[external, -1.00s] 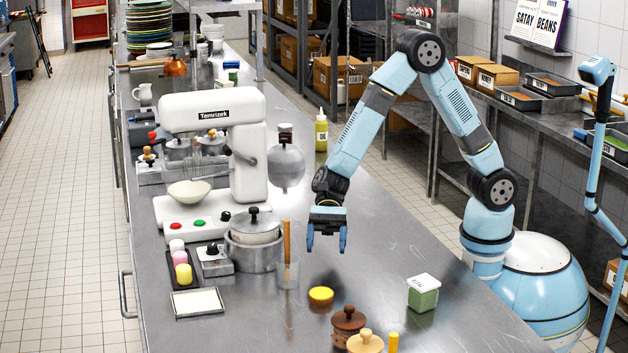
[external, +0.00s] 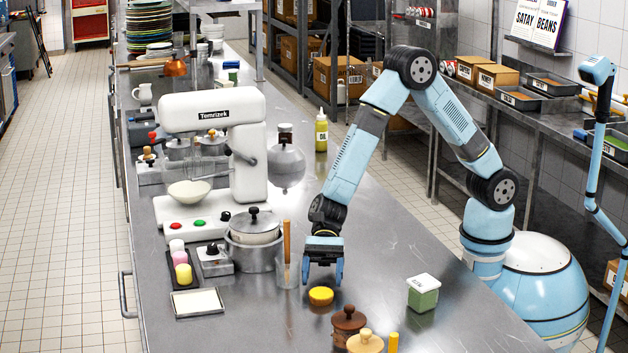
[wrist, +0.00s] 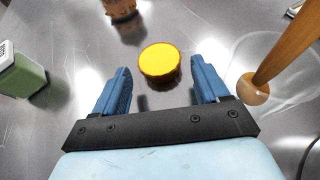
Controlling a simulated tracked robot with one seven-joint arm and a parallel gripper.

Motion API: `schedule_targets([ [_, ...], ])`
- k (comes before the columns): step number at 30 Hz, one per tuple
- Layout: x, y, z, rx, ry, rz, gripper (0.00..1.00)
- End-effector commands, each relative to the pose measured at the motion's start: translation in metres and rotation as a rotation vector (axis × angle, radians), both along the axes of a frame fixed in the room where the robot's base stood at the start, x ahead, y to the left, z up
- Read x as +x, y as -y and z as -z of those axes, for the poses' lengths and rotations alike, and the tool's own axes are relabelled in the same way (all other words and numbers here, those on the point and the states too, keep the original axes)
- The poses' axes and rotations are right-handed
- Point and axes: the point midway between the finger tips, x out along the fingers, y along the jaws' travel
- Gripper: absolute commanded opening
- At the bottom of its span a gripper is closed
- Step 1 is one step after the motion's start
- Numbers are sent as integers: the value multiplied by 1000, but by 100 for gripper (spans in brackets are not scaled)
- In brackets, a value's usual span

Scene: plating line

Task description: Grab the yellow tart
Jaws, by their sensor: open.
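The yellow tart (external: 321,296) is a small round piece with a yellow top, lying flat on the steel counter. In the wrist view the tart (wrist: 159,61) sits ahead of the fingertips, roughly centred between them. My gripper (external: 323,281) is open and empty, just above and behind the tart in the external view. In the wrist view my gripper's blue fingers (wrist: 160,75) stand wide apart, one on each side, apart from the tart.
A clear beaker (external: 287,273) with a wooden-handled tool stands close left of my gripper; the tool's wooden end (wrist: 254,88) is near one finger. A green container (external: 423,293) stands right. A brown pot (external: 348,324) and wooden-lidded jar (external: 365,343) are in front.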

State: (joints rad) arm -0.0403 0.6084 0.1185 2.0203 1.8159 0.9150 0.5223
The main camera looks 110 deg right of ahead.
Motion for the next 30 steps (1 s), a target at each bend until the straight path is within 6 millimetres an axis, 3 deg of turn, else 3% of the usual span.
schedule_targets([
  [7,11,-29,13,0,-1,-2,74],
  [15,13,-34,15,0,-1,0,74],
  [23,13,-34,15,0,0,0,51],
  [30,13,-34,14,0,0,0,50],
])
